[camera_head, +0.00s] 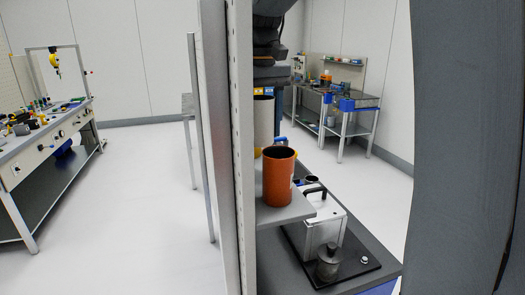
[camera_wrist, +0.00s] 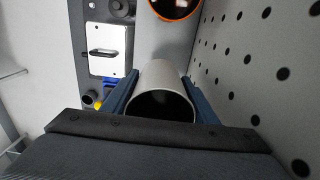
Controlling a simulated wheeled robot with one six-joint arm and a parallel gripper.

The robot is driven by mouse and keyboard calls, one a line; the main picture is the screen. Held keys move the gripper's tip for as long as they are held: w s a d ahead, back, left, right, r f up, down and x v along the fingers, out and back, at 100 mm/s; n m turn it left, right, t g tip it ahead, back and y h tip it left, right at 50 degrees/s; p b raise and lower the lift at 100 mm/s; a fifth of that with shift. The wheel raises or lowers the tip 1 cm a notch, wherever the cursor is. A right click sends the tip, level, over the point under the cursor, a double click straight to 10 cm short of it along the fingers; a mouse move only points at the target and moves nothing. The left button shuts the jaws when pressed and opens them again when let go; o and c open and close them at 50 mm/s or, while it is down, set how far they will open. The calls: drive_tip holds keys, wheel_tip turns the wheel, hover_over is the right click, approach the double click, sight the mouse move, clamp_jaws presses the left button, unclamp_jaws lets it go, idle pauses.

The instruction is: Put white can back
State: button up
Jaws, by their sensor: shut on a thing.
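The white can (camera_head: 263,122) is an upright, open-topped cylinder behind the orange can in the head view. In the wrist view the white can (camera_wrist: 160,88) sits between the two blue fingers of my gripper (camera_wrist: 162,82), which is shut on it. In the head view my gripper (camera_head: 265,88) is partly visible at the can's top. The orange can (camera_head: 278,178) stands on a small grey shelf (camera_head: 290,213); it also shows in the wrist view (camera_wrist: 175,8). The white can's base is hidden, so I cannot tell whether it touches the shelf.
A perforated panel (camera_head: 242,150) rises close along the shelf's left side; it is on the right in the wrist view (camera_wrist: 265,60). Below the shelf, a white box with a black handle (camera_head: 320,225) and a grey metal part (camera_head: 328,264) sit on a black plate.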

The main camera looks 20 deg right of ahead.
sight(262, 111)
wheel_tip(262, 111, down, 8)
drive_tip(key=shift+f+p, duration=0.25)
drive_tip(key=shift+p, duration=1)
drive_tip(key=shift+f, duration=0.1)
drive_tip(key=o, duration=1.2)
wheel_tip(262, 111, up, 12)
drive_tip(key=b, duration=0.4)
drive_tip(key=shift+f+b, duration=0.25)
drive_tip(key=shift+b, duration=0.1)
drive_tip(key=shift+r, duration=0.35)
